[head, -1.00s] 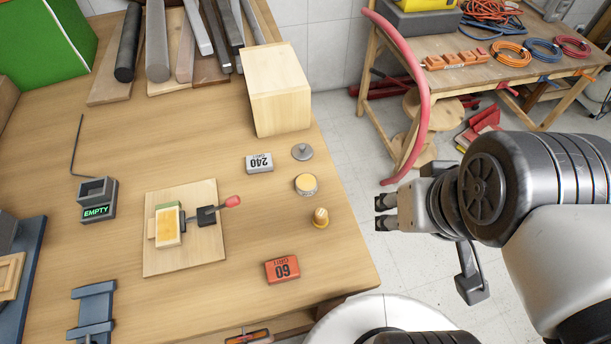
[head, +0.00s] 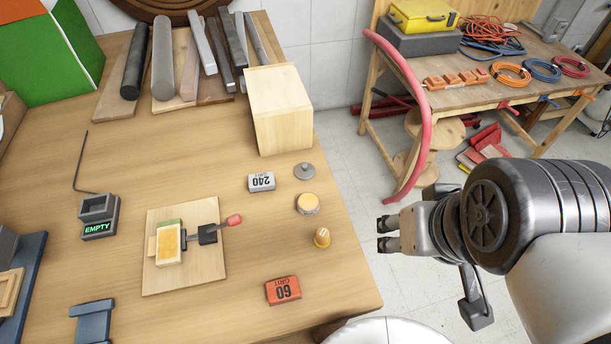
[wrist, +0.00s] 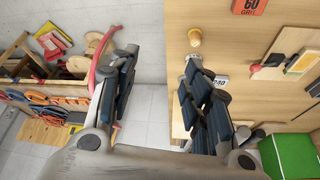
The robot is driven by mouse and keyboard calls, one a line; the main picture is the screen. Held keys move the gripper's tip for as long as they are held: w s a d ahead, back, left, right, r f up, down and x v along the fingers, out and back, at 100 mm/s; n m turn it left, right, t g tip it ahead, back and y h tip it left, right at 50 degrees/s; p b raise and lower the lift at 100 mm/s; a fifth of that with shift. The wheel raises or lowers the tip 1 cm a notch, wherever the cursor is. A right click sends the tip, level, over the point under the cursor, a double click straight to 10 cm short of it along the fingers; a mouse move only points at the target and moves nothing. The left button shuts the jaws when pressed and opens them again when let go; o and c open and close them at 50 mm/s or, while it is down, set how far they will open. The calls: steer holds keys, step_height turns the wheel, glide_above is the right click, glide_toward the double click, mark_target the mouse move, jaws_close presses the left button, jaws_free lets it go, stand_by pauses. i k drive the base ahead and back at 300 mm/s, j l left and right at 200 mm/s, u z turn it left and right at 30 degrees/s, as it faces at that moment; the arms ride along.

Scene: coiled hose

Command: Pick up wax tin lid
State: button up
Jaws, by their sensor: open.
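The wax tin lid (head: 304,171) looks like a small grey disc with a knob on top. It lies on the wooden workbench (head: 130,180) near its right edge, in the head view. Just in front of it is a round tin with a yellowish top (head: 308,203). My gripper (head: 382,235) is open and empty, to the right of the bench edge over the floor, apart from the lid. In the wrist view my gripper (wrist: 162,56) shows its two fingers spread. I cannot make out the lid there; the finger over the bench covers part of that area.
A wooden knob-like piece (head: 322,237), a 240 grit block (head: 261,182) and a red 60 grit block (head: 283,290) lie near the lid. A wooden block (head: 279,110) stands behind it. A red hose (head: 419,110) arches beside the second bench at the back right.

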mark_target(303, 171)
steer(key=l+u, duration=0.15)
steer(key=l, duration=0.5)
steer(key=k+l+u, duration=0.2)
steer(key=l, duration=0.5)
steer(key=l+u, duration=0.15)
steer(key=l, duration=0.5)
steer(key=i+u, duration=0.25)
steer(key=i, duration=0.25)
steer(key=i+l+u, duration=0.25)
steer(key=i, duration=0.3)
steer(key=i+l+u, duration=0.25)
steer(key=i, duration=0.25)
steer(key=i+j, duration=0.15)
steer(key=j+u, duration=0.05)
steer(key=j, duration=0.05)
